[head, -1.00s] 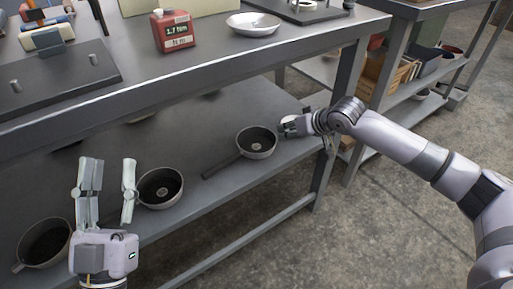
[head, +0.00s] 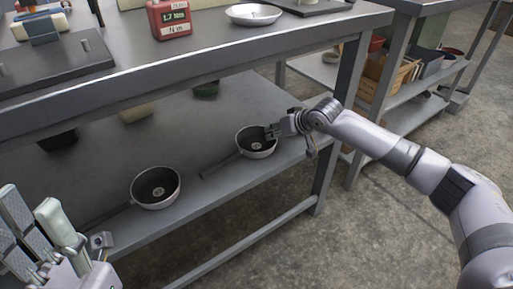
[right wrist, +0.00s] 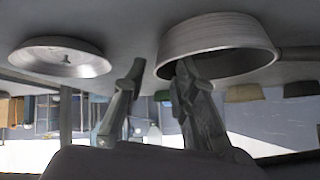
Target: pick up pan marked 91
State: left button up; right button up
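A dark round pan (head: 256,141) with a pale rim sits on the lower shelf, its handle pointing left; it has a small light label inside, too small to read. A second similar pan (head: 156,187) sits to its left, also labelled illegibly. My right gripper (head: 272,132) is at the right rim of the first pan. In the right wrist view, its fingers (right wrist: 158,95) are apart, one overlapping the pan's wall (right wrist: 217,45) and one outside it; contact is unclear. My left gripper (head: 45,218) is at the lower left, fingers apart and empty, away from the pans.
The upper table edge (head: 200,84) overhangs the lower shelf (head: 215,170). Dark and tan containers stand farther back on that shelf. A table leg (head: 333,130) is right of my right gripper. A silver dish (right wrist: 60,56) shows in the right wrist view.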

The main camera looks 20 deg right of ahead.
jog(key=shift+x, duration=0.95)
jog(key=shift+s, duration=0.1)
grip_shut()
